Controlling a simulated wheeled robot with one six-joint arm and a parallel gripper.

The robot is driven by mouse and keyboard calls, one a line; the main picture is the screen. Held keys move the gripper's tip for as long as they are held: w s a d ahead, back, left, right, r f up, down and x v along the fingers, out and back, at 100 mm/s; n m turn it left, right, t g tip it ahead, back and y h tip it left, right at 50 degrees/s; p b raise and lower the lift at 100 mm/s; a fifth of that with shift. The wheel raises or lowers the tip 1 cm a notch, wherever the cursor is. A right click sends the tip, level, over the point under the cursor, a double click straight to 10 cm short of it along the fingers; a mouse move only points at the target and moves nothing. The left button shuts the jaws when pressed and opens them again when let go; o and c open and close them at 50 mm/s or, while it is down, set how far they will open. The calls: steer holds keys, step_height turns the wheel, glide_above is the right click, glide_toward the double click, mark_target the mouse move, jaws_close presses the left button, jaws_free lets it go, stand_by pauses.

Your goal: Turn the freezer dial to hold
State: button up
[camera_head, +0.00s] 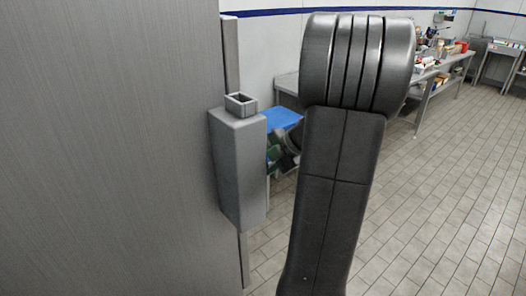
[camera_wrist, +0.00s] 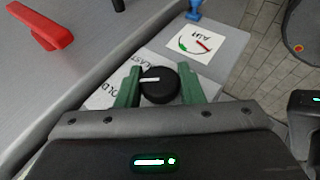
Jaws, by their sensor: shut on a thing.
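The freezer dial (camera_wrist: 158,91) is a round black knob with a white pointer line, in the middle of the wrist view. The line points left in that view. Printed words beside the dial are partly covered; "AST" shows above left and "OLD" (camera_wrist: 101,96) lower left. My gripper (camera_wrist: 159,76) has a green finger on each side of the dial and is shut on it.
A red handle (camera_wrist: 42,27) sits at upper left. A tall steel panel (camera_head: 110,150) with a grey housing (camera_head: 240,165) fills the head view's left; tiled floor is open at right.

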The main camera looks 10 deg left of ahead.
steer(key=shift+g+h+p, duration=0.4)
steer(key=shift+h+p, duration=0.3)
steer(key=shift+p, duration=0.45)
steer(key=o, duration=0.9)
steer(key=b+v, duration=0.1)
steer(key=v, duration=1.2)
steer(key=shift+d+r, duration=0.25)
steer(key=shift+r, duration=0.05)
steer(key=shift+f, duration=0.1)
steer(key=x, duration=1.3)
steer(key=shift+a+f+p, duration=0.3)
steer(key=shift+p, duration=0.05)
